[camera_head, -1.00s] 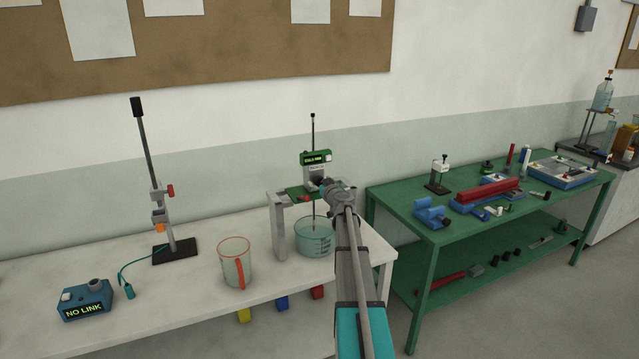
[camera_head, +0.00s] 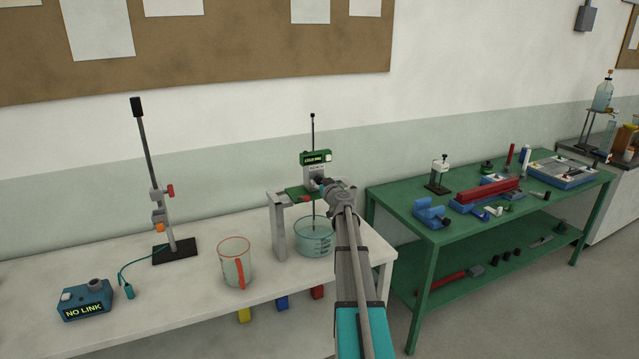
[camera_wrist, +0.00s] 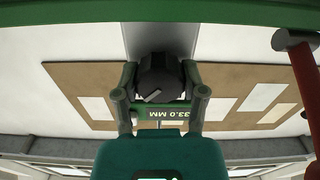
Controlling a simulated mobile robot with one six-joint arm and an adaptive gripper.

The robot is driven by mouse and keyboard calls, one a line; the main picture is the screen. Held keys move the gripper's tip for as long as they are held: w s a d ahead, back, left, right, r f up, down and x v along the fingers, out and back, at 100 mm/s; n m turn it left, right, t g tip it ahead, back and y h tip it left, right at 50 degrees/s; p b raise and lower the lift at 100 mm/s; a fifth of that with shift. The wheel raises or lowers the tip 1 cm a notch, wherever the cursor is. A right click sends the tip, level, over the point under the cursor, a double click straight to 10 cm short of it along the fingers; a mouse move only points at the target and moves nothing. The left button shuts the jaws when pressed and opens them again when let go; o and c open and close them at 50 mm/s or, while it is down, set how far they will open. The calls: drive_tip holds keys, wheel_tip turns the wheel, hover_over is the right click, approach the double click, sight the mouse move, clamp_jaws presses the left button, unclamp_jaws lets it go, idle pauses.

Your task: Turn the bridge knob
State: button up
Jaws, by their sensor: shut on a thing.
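The bridge (camera_head: 277,228) is a grey frame with a green top plate, standing on the pale bench over a beaker of bluish water (camera_head: 314,237). A gauge with a green-framed display (camera_head: 316,157) and a thin rod stands on it. In the wrist view the bridge knob (camera_wrist: 160,72) is dark and ridged, with a pale slanted pointer line. My gripper (camera_wrist: 161,88) is shut on the knob, one finger on each side. The display (camera_wrist: 160,114) beyond it seems to read 33.0 MM. In the head view my gripper (camera_head: 324,186) and wrist hide the knob.
On the bench (camera_head: 190,307) stand an orange-trimmed jug (camera_head: 234,263), a rod stand (camera_head: 174,250) and a blue box reading NO LINK (camera_head: 85,300). A green table (camera_head: 430,235) with tools is at right. In the wrist view a red-handled part (camera_wrist: 303,85) is at the right edge.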

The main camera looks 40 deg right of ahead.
drive_tip(key=shift+m, duration=2.3)
drive_tip(key=o, duration=1.1)
drive_tip(key=shift+o, duration=0.2)
drive_tip(key=v, duration=1.2)
